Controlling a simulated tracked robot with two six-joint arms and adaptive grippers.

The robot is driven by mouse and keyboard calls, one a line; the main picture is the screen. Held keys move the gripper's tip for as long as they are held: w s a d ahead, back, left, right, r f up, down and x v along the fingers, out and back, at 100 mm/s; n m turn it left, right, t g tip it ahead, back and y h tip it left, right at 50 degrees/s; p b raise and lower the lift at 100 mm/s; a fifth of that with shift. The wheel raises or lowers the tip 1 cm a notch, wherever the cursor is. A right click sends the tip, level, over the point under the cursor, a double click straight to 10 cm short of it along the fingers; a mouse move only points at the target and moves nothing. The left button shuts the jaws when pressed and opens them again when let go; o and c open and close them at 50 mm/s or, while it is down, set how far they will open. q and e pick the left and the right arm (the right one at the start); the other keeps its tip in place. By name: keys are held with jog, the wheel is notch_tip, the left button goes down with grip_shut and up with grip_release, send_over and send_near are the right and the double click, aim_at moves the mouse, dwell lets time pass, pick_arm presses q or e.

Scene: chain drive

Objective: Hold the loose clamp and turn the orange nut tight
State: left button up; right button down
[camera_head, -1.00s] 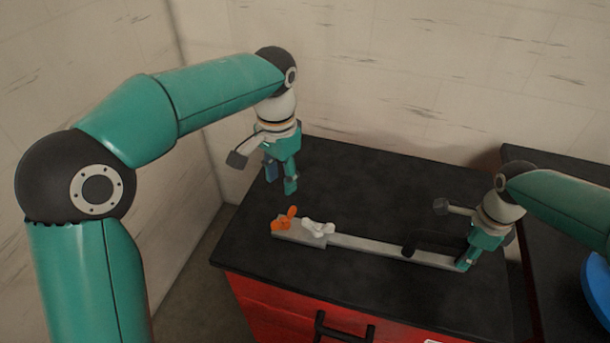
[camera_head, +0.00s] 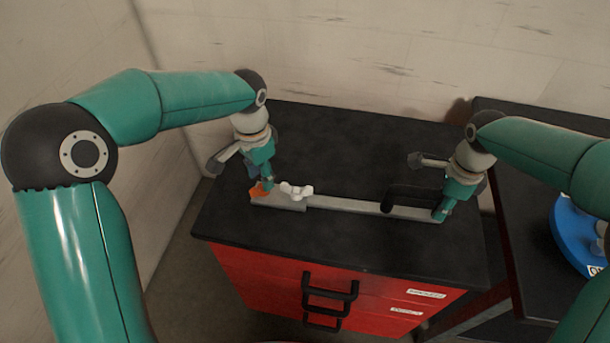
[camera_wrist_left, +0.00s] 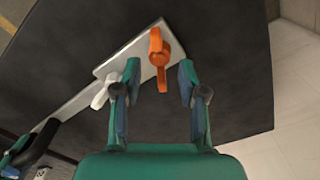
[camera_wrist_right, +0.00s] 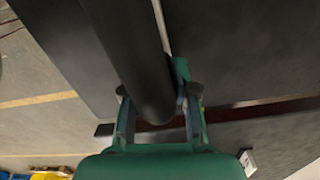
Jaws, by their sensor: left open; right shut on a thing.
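The loose clamp lies on the black cabinet top as a long grey bar (camera_head: 345,207) with a black handle (camera_head: 398,194) near its right end. The orange nut (camera_head: 256,193) is winged and sits on the left end of the clamp, partly hidden by my left gripper (camera_head: 265,182) in the head view. A white winged part (camera_head: 296,191) is beside it. In the left wrist view the orange nut (camera_wrist_left: 159,50) lies ahead between my open fingers, without clear contact. My right gripper (camera_head: 441,211) is shut on the black handle (camera_wrist_right: 128,55) at the bar's right end.
The cabinet (camera_head: 330,265) is red with black drawer handles, and its front edge lies close to the bar. A second black surface with a blue round object (camera_head: 577,235) stands on the right. Walls rise behind and left. The back of the top (camera_head: 340,140) is clear.

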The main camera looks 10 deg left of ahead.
pick_arm(q)
jog(key=shift+f, duration=1)
grip_shut()
jog(key=shift+m, duration=0.3)
jog(key=m, duration=1.1)
jog(key=shift+m, duration=0.3)
